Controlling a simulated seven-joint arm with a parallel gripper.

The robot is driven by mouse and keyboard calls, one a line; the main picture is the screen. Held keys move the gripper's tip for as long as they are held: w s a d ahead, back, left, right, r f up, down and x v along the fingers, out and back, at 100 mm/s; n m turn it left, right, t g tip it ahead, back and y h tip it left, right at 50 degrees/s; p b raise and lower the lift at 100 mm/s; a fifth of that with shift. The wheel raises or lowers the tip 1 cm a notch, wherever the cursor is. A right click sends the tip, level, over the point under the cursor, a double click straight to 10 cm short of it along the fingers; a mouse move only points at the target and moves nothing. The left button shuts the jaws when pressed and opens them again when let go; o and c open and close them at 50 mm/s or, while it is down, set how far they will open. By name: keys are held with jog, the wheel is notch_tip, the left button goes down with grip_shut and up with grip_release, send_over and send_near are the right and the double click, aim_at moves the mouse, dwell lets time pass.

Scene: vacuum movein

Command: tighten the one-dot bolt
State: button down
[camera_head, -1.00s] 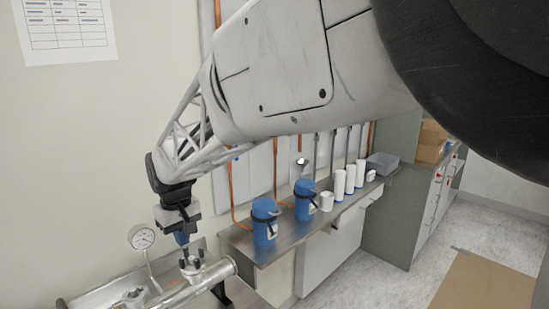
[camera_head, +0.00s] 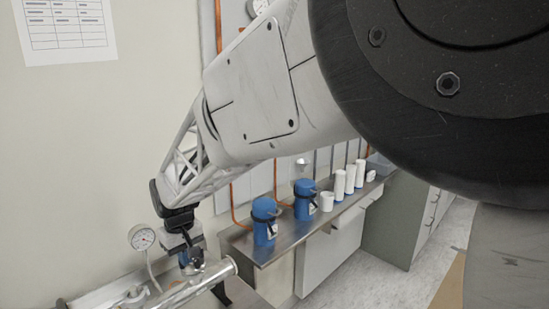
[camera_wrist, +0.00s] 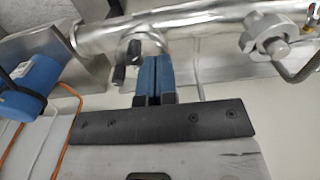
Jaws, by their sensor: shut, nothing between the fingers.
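A shiny metal pipe (camera_head: 208,280) with a short upright port runs along the steel bench; it also crosses the top of the wrist view (camera_wrist: 200,30). At the port (camera_wrist: 146,40), dark bolts (camera_wrist: 119,75) show beside my fingers. I cannot make out dot marks on any bolt, so I cannot tell which is the one-dot bolt. My gripper (camera_wrist: 153,80) has blue fingers pressed together with nothing between them. Its tips are at the port, overlapping it in the picture; contact is unclear. In the head view my gripper (camera_head: 190,264) hides most of the port and bolts.
A pressure gauge (camera_head: 142,237) stands left of the gripper. Another clamp-like fitting (camera_wrist: 268,38) sits on the pipe at right in the wrist view. Blue canisters (camera_head: 264,220) and white cylinders (camera_head: 340,184) stand on the counter behind.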

jog(key=shift+s+d+f, duration=0.1)
jog(key=shift+d+f, duration=0.1)
jog(key=shift+f, duration=0.8)
jog(key=shift+s+a, duration=0.25)
dwell(0.6)
jog(key=shift+s+d, duration=0.25)
jog(key=shift+s, duration=0.05)
dwell(0.4)
notch_tip(320, 180, up, 7)
jog(key=shift+w, duration=0.15)
dwell(0.6)
jog(key=shift+a, duration=0.1)
